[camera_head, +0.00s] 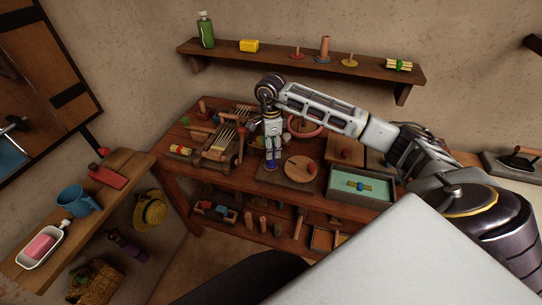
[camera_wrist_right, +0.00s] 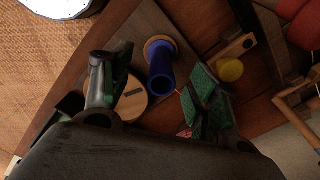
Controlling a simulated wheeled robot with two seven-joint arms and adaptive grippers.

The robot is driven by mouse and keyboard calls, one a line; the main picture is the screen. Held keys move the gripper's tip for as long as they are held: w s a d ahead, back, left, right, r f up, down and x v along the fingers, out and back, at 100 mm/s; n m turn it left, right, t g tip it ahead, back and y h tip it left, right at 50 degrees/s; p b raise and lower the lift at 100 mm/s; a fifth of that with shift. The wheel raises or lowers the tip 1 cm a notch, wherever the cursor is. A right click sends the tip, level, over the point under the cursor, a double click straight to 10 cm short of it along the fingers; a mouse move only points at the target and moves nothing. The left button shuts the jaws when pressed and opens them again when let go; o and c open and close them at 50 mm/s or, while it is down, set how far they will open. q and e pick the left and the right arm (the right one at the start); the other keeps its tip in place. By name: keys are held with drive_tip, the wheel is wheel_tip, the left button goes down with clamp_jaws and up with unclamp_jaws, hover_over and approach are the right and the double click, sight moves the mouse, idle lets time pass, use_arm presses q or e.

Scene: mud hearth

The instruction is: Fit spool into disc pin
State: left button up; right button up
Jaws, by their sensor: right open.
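A blue spool (camera_wrist_right: 162,76) with a hollow end and a tan flange shows in the right wrist view. It lies in the gap between the fingers of my right gripper (camera_wrist_right: 155,97), which is open, and the spool appears ungripped. In the head view my right gripper (camera_head: 271,162) points down over the table; a little blue shows at its tips. On the wall shelf are a red disc with an upright pin (camera_head: 297,54), a yellow disc with a pin (camera_head: 348,61), and a brown spool (camera_head: 323,46) standing on a bluish disc. My left gripper is out of view.
Brushes and tools crowd the table's left.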

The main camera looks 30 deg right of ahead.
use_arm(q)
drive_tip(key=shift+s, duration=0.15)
use_arm(e)
drive_tip(key=shift+f, duration=0.25)
wheel_tip(320, 180, down, 3)
drive_tip(key=shift+w+f+p, duration=0.1)
drive_tip(key=shift+f+p, duration=0.1)
drive_tip(key=shift+p, duration=0.2)
drive_tip(key=shift+f, duration=0.55)
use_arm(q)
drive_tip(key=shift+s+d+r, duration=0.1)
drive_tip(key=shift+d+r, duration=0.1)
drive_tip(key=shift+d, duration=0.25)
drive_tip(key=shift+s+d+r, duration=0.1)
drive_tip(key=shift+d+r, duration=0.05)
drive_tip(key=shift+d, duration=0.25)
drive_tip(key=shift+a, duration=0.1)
